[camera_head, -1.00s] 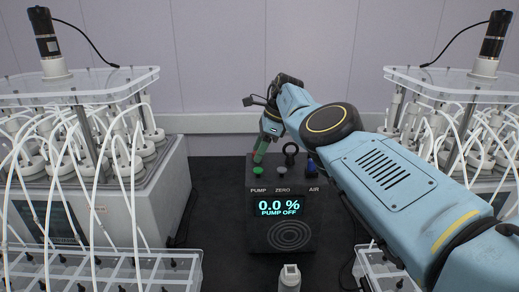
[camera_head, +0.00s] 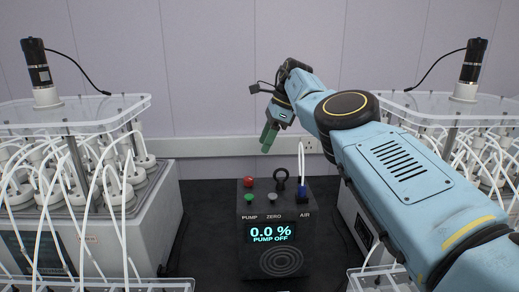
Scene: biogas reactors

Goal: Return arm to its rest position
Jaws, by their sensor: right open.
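My right arm (camera_head: 395,160) comes in from the right and reaches over the middle of the scene. Its right gripper (camera_head: 268,138) has green fingertips that point down. The fingertips hang in the air above and behind the black control box (camera_head: 242,238), apart from its buttons. The gripper is open and I see nothing held in it; the gap between the fingers is hard to make out from this side. My left gripper is not in view.
The box has a red button (camera_head: 249,182), a green button (camera_head: 249,197) and a display (camera_head: 271,233) reading 0.0 % PUMP OFF. Reactor racks with white tubes stand left (camera_head: 110,219) and right (camera_head: 353,215). A wall is behind.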

